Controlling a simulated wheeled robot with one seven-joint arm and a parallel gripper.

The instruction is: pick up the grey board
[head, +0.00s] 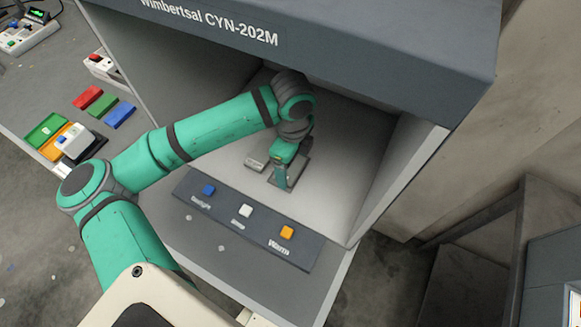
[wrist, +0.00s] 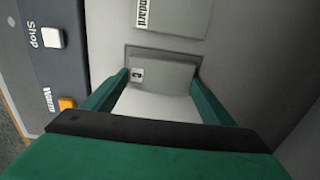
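The grey board (wrist: 165,78) is a small light-grey slab with a little label near its left edge in the wrist view. It is between the two fingers of my gripper (wrist: 160,76), whose tips line up with its two side edges. Whether they press on it I cannot tell. A darker grey patch (wrist: 165,50) shows just behind the board. In the head view my gripper (head: 284,172) reaches down into the grey booth (head: 345,165) over this patch, and it mostly hides the board there.
A labelled plate (wrist: 170,14) lies just beyond the board. A button strip (head: 262,240) with blue, white and orange buttons runs along the booth's front. The booth's side wall (head: 400,180) and overhanging top (head: 330,40) enclose my arm. Coloured blocks (head: 88,97) lie on the left bench.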

